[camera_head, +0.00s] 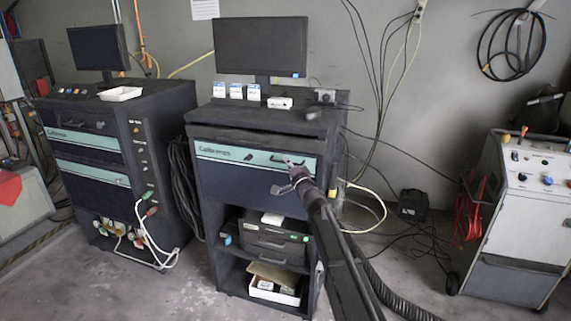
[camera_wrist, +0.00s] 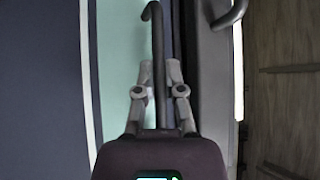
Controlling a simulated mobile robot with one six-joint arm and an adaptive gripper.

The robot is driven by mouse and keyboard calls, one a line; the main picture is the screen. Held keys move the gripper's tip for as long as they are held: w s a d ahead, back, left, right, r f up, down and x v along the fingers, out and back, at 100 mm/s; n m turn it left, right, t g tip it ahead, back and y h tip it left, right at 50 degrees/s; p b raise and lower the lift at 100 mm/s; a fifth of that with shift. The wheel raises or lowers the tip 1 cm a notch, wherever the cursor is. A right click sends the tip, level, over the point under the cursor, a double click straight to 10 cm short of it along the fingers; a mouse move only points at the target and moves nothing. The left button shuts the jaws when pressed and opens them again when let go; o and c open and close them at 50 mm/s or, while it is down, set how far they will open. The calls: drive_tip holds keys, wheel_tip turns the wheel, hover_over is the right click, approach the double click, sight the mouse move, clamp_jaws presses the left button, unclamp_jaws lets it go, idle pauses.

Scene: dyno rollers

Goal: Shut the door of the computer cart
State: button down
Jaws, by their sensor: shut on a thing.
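The computer cart (camera_head: 262,121) stands in the middle of the head view, with a monitor on top. Its dark door (camera_head: 235,185) has a teal stripe along the top and hangs above open shelves. The handle (camera_head: 287,160) is a dark bar on the right part of that stripe. My gripper (camera_head: 293,167) is at the handle in the head view. In the wrist view my gripper (camera_wrist: 160,75) is shut on the handle (camera_wrist: 156,40), one finger on each side of the bar.
A second dark cart (camera_head: 95,130) stands at the left. A grey wheeled machine (camera_head: 530,220) stands at the right. A drawer ledge (camera_head: 255,143) juts out above the door. Cables hang beside the cart, and the floor in front is clear.

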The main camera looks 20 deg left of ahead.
drive_tip(key=shift+s+a, duration=0.1)
drive_tip(key=shift+a, duration=0.1)
drive_tip(key=c, duration=0.7)
unclamp_jaws()
drive_tip(key=shift+a+f, duration=0.15)
drive_tip(key=shift+s+d, duration=0.1)
drive_tip(key=shift+d, duration=0.1)
